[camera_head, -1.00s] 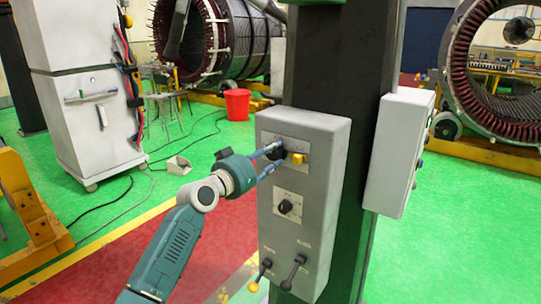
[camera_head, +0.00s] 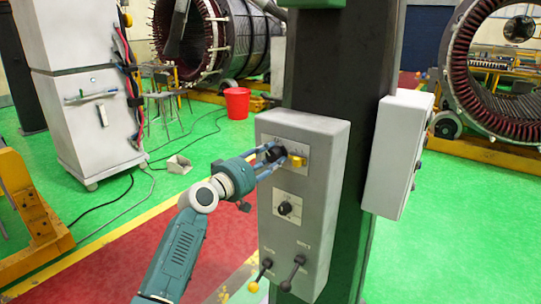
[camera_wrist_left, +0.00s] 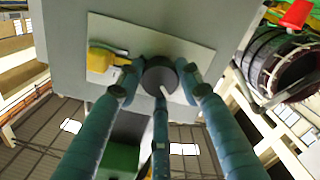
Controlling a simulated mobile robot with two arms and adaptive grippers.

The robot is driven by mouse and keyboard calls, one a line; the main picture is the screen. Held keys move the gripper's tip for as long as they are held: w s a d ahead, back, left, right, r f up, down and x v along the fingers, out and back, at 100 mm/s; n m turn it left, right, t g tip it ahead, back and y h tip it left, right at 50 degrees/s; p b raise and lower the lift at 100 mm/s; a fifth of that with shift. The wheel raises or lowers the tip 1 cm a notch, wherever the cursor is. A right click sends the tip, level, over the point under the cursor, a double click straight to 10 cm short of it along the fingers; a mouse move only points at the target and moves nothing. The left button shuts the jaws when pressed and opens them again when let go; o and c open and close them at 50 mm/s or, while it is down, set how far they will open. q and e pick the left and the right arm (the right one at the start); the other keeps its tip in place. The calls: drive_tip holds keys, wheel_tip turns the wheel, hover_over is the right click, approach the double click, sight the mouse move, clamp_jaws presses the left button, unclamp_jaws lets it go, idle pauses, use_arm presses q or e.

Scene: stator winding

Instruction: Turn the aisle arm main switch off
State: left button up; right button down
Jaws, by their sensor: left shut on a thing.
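A grey control box (camera_head: 325,188) is fixed to a dark column. On its upper white plate, a black round knob (camera_head: 275,153) sits beside a yellow part (camera_head: 297,160). My left gripper (camera_head: 279,157) reaches in from the left and is closed around the black knob, partly hiding it in the head view. In the left wrist view the fingers (camera_wrist_left: 160,80) hold the round knob (camera_wrist_left: 159,75) between their tips; the yellow part (camera_wrist_left: 102,58) lies to the left, near one fingertip. I cannot read the plate's labels. My right gripper is out of view.
Lower on the box are a second black rotary switch (camera_head: 286,208) and two levers, one yellow-tipped (camera_head: 254,287) and one black (camera_head: 290,280). A second grey box (camera_head: 398,155) is on the column's right side. Open floor lies left of the column.

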use_arm(q)
drive_tip(key=n, duration=0.2)
drive_tip(key=r+n+p, duration=0.1)
drive_tip(key=n+p, duration=0.1)
drive_tip(key=n, duration=0.1)
drive_tip(key=shift+w+a+r+n, duration=0.15)
drive_tip(key=shift+a+n, duration=0.15)
drive_tip(key=shift+f+n+p, duration=0.2)
drive_tip(key=shift+n+p, duration=0.55)
drive_tip(key=shift+n, duration=0.75)
drive_tip(key=shift+f, duration=0.1)
drive_tip(key=o, duration=1.1)
drive_tip(key=shift+o, duration=0.2)
drive_tip(key=shift+a+f, duration=0.15)
drive_tip(key=shift+f, duration=0.15)
drive_tip(key=shift+s+a+f, duration=0.1)
drive_tip(key=shift+s+a, duration=0.1)
drive_tip(key=shift+s, duration=0.3)
drive_tip(key=v, duration=1.1)
drive_tip(key=shift+w, duration=0.15)
